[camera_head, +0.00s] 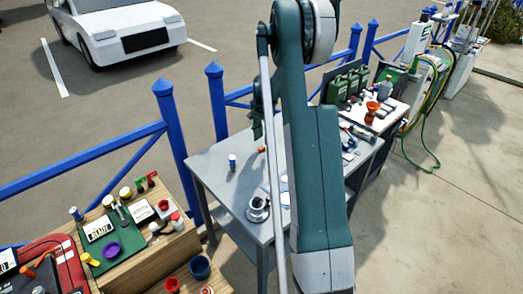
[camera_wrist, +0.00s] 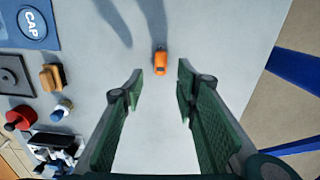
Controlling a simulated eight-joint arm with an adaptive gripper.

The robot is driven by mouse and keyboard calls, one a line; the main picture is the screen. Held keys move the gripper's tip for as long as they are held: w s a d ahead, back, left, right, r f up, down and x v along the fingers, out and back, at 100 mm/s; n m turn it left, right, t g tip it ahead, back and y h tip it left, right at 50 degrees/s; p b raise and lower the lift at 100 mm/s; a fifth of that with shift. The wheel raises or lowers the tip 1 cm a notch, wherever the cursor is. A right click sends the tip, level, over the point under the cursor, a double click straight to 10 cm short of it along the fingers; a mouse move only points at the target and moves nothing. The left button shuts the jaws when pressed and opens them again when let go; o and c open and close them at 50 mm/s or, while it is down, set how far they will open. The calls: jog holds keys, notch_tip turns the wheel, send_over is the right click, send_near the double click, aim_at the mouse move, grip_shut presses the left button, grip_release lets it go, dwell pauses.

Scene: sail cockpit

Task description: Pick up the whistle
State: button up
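The whistle looks to be the small orange object (camera_wrist: 160,62) lying on the pale grey table top (camera_wrist: 240,60). In the wrist view it sits just beyond the fingertips, in line with the gap between them. My gripper (camera_wrist: 159,73) is open and empty, its two green-padded fingers wide apart. Nothing touches the orange object. In the head view a tiny orange spot (camera_head: 262,149) shows on the grey table (camera_head: 210,152), partly beside my arm, which hides much of that table.
A blue CAP pad (camera_wrist: 33,22), a tan block (camera_wrist: 52,77), a red-topped round item (camera_wrist: 20,118) and a blue-and-white cylinder (camera_wrist: 62,108) lie to the left. The table right of the orange object is clear up to its edge. Blue railings (camera_head: 219,100) stand behind.

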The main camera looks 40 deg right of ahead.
aim_at(262, 147)
jog(key=shift+w+f, duration=0.1)
jog(key=shift+f, duration=2.5)
jog(key=c, duration=0.8)
